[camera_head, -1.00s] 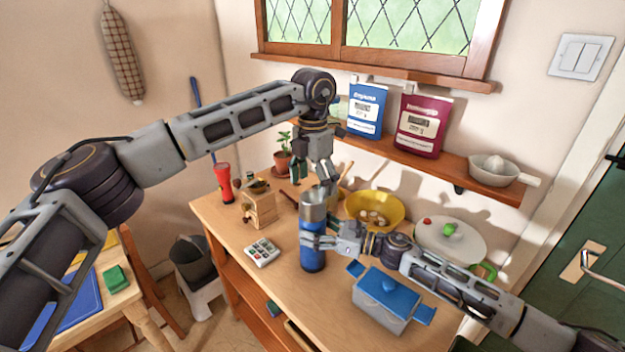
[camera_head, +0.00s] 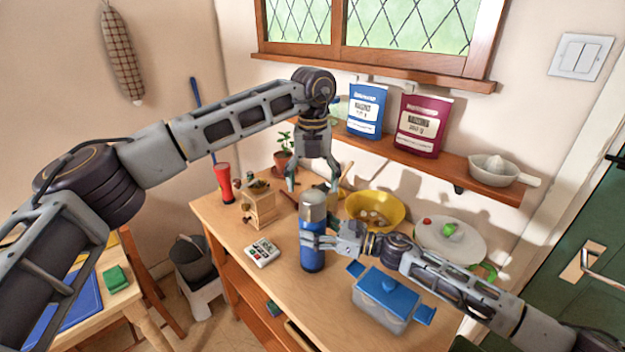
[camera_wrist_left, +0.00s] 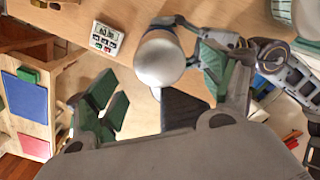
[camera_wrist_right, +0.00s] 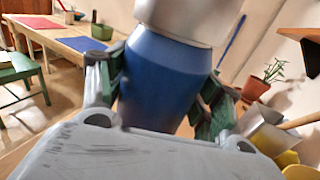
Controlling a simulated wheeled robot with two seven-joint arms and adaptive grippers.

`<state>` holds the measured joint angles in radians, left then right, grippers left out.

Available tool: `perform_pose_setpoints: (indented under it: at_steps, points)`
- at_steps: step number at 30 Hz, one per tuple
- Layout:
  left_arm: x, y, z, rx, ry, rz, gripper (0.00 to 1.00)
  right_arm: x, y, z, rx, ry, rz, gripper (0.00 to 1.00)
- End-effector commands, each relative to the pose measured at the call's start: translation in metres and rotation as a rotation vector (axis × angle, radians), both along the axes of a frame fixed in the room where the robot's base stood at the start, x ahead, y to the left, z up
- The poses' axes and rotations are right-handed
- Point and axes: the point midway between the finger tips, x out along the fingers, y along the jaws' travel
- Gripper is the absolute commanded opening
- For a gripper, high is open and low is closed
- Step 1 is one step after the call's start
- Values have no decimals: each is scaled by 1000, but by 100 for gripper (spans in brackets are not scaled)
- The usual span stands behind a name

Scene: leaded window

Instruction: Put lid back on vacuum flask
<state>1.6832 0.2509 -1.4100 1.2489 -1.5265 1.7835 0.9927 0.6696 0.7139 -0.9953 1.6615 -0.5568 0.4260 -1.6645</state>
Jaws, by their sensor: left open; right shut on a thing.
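The vacuum flask (camera_head: 313,258) stands upright on the wooden counter, with a blue body. Its silver lid (camera_head: 313,206) sits on top; whether it is fully seated I cannot tell. In the left wrist view the lid (camera_wrist_left: 160,60) shows as a smooth rounded silver top. My right gripper (camera_head: 322,241) is shut on the flask's blue body, which fills the space between its fingers in the right wrist view (camera_wrist_right: 160,85). My left gripper (camera_head: 313,181) is open and empty above the lid, fingers pointing down and spread to either side.
A blue-lidded box (camera_head: 383,300) stands in front of my right arm. A keypad device (camera_head: 263,252) and a wooden grinder (camera_head: 259,208) are left of the flask. Some counter between them is clear.

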Motion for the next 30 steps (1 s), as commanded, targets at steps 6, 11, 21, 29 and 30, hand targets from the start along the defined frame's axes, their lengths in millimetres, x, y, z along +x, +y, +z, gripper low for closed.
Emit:
perform_pose_setpoints:
  at_steps: [6, 11, 21, 29, 30]
  points:
    - [0, 0, 0, 0, 0, 173, 82, 0, 0, 0, 0, 0, 0, 0]
    - [0, 0, 1, 0, 0, 302, 82, 0, 0, 0, 0, 0, 0, 0]
    - [0, 0, 2, 0, 0, 577, 82, 0, 0, 0, 0, 0, 0, 0]
    - [0, 0, 3, 0, 1, 787, 82, 0, 0, 0, 0, 0, 0, 0]
    - [0, 0, 3, 0, 1, 819, 82, 0, 0, 0, 0, 0, 0, 0]
